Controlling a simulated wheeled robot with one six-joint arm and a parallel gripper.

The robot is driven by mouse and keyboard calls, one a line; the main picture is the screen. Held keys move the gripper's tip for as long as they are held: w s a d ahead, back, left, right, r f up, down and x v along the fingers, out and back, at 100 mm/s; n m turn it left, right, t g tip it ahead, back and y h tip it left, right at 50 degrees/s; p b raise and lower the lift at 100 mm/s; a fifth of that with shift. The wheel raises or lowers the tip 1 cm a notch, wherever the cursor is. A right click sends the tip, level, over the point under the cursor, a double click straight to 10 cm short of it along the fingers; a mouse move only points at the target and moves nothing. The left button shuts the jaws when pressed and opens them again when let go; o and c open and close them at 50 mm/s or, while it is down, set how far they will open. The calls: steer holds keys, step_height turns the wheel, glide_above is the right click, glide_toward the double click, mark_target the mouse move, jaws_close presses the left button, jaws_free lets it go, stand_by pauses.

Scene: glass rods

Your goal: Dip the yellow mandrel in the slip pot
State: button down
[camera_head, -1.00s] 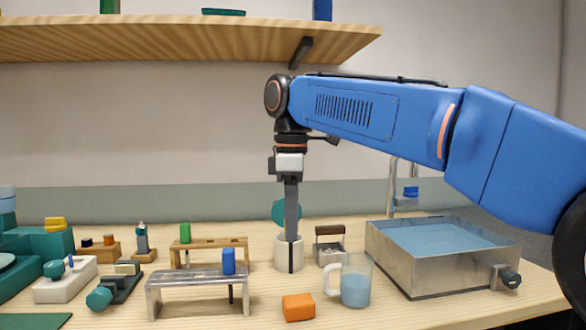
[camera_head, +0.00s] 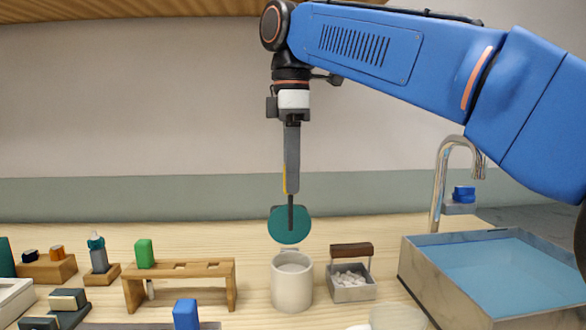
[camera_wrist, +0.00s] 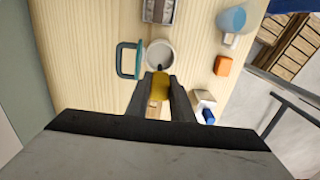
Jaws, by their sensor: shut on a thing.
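My gripper (camera_head: 291,188) points straight down and is shut on the yellow mandrel (camera_wrist: 160,84). In the head view only a thin yellow strip of the mandrel (camera_head: 286,180) shows beside the finger, with a dark rod (camera_head: 291,212) pointing down below it. The slip pot, a white round pot (camera_head: 292,288), stands on the bench under the gripper. The rod's lower end is above the pot's rim in the head view. In the wrist view the rod's tip overlaps the near edge of the pot (camera_wrist: 160,46).
A teal disc (camera_head: 278,226) shows behind the rod. A metal tray with white pieces (camera_head: 352,294) stands right of the pot, a water basin (camera_head: 415,268) farther right. A wooden rack (camera_head: 190,270) with a green-capped piece (camera_head: 144,253) stands left, a blue block (camera_head: 186,314) in front.

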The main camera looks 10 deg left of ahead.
steer(key=shift+f, duration=7.15)
steer(key=shift+r, duration=5.55)
steer(key=shift+r, duration=2.5)
